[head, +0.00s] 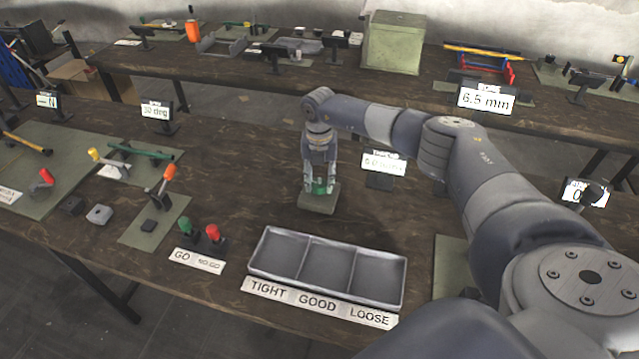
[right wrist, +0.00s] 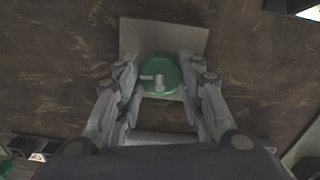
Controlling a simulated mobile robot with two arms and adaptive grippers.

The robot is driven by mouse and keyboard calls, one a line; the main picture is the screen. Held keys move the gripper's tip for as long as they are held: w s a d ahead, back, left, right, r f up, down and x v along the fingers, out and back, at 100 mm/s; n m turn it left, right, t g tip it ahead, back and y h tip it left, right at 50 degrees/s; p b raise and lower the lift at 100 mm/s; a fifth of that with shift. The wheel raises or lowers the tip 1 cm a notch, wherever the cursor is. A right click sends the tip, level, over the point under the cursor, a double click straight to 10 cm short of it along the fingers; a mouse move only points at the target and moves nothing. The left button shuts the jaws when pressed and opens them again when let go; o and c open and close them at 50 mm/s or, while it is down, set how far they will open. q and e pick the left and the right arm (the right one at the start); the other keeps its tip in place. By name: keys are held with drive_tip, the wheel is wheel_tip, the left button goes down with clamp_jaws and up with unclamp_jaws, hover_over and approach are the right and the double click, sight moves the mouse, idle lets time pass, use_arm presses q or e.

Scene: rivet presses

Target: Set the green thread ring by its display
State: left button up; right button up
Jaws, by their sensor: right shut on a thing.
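The green thread ring (head: 319,187) sits low between the fingers of my right gripper (head: 319,182), over a small grey-green block or pad (head: 317,203). In the right wrist view the ring (right wrist: 160,72) is a round green knob with a pale pointer mark, and the fingers of my right gripper (right wrist: 160,65) close on both its sides. The pad (right wrist: 180,35) lies under it. A white display (head: 383,164) stands just right of the ring; it seems to read 6.0 mm, partly blurred. Whether ring and pad touch is unclear. My left gripper is out of view.
A grey three-part tray (head: 327,274) labelled TIGHT, GOOD and LOOSE lies in front. Left of it stand green (head: 184,228) and red (head: 213,233) GO/NO-GO handles. A 30 deg display (head: 156,112) stands further back left.

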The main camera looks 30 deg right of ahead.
sight(320, 183)
drive_tip(key=n+b, duration=0.2)
drive_tip(key=n, duration=0.2)
drive_tip(key=shift+w+n, duration=0.1)
drive_tip(key=shift+n, duration=0.2)
drive_tip(key=n+b, duration=0.2)
drive_tip(key=n, duration=0.2)
drive_tip(key=shift+b, duration=0.3)
drive_tip(key=n+b, duration=0.2)
drive_tip(key=n, duration=0.3)
drive_tip(key=shift+r+n+b, duration=0.15)
drive_tip(key=shift+n+b, duration=0.45)
drive_tip(key=shift+n, duration=1.3)
drive_tip(key=o, duration=1.1)
wheel_tip(320, 183, up, 12)
drive_tip(key=shift+f, duration=0.1)
